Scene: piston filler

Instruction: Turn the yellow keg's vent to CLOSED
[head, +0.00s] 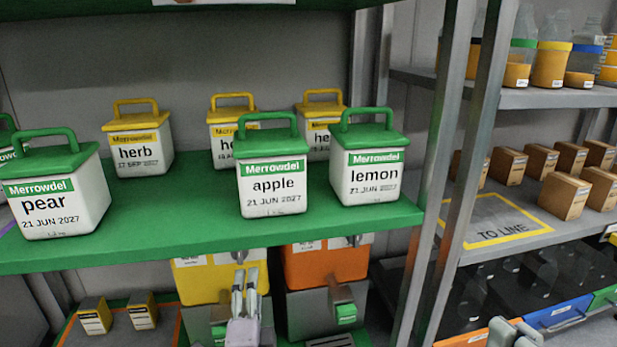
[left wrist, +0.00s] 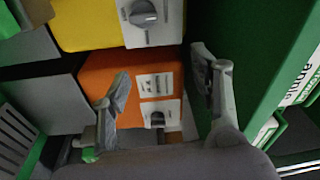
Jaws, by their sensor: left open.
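The yellow keg (head: 196,281) stands under the green shelf. It also shows at the top of the left wrist view (left wrist: 85,22). Its vent, a grey knob (left wrist: 143,14) on a white plate, shows at that view's top edge, its bar lying roughly across the picture; the markings are too small to read. In the head view my gripper largely hides this knob. My left gripper (head: 245,277) is in front of the yellow keg, open and empty. In the left wrist view its fingers (left wrist: 161,70) lie over the neighbouring orange keg, apart from the yellow keg's knob.
The orange keg (head: 325,267), with a similar knob, stands to the right. The green shelf (head: 150,228) with several lidded containers overhangs both kegs. A grey post (head: 452,150) stands further right. My right gripper (head: 515,334) shows partly at the bottom edge.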

